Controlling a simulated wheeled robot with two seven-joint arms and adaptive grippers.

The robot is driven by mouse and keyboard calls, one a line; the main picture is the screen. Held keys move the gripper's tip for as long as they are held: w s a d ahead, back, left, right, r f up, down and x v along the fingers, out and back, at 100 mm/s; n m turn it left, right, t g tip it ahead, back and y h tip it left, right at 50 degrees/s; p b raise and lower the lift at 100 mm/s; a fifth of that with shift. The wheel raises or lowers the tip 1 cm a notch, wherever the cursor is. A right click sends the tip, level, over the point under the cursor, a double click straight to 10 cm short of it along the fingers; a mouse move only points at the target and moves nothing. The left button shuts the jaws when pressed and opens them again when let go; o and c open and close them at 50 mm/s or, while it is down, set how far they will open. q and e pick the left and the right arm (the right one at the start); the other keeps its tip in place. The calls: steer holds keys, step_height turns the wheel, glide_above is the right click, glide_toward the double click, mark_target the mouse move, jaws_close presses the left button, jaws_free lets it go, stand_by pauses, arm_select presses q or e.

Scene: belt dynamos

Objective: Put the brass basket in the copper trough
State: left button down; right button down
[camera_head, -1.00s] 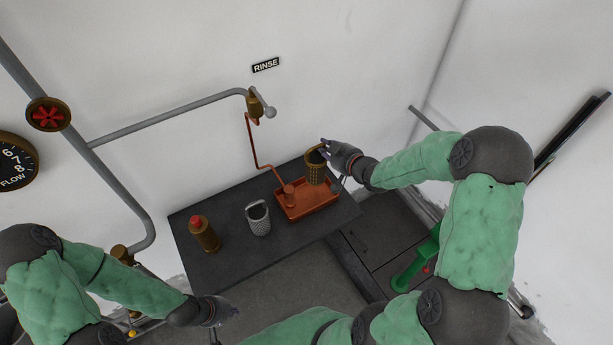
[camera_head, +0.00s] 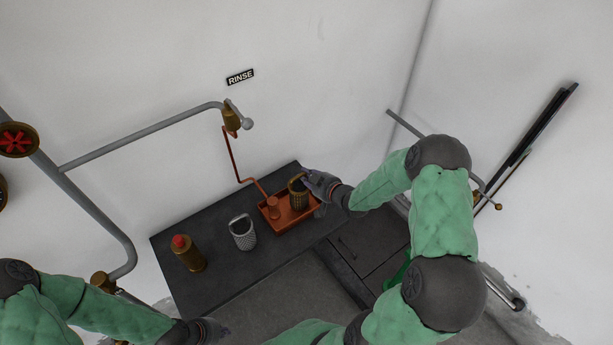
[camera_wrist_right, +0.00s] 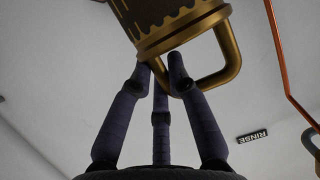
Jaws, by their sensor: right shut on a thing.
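The brass basket (camera_head: 298,194) is upright over the right part of the copper trough (camera_head: 299,221), with its base at or just above the trough floor; I cannot tell whether it touches. My right gripper (camera_head: 311,180) is shut on the basket at its upper right side. In the right wrist view the dark fingers (camera_wrist_right: 160,75) close at the rim and looped handle of the basket (camera_wrist_right: 170,22). My left gripper (camera_head: 216,329) is at the bottom edge, far from the trough; its fingers are too small to read.
A copper cup-like piece (camera_head: 273,207) at the pipe's end stands in the trough's left part. A grey perforated basket (camera_head: 242,233) and a brass canister with a red top (camera_head: 187,253) stand left on the dark table (camera_head: 225,275). A RINSE sign (camera_head: 240,77) is on the wall.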

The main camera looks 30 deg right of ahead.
steer(key=shift+f, duration=0.15)
steer(key=c, duration=1.2)
jaws_free()
steer(key=shift+s, duration=0.1)
steer(key=shift+s+r, duration=0.15)
steer(key=shift+r, duration=0.2)
steer(key=p+v, duration=0.1)
steer(key=v, duration=1)
steer(key=shift+s, duration=0.25)
steer(key=shift+a+r, duration=0.1)
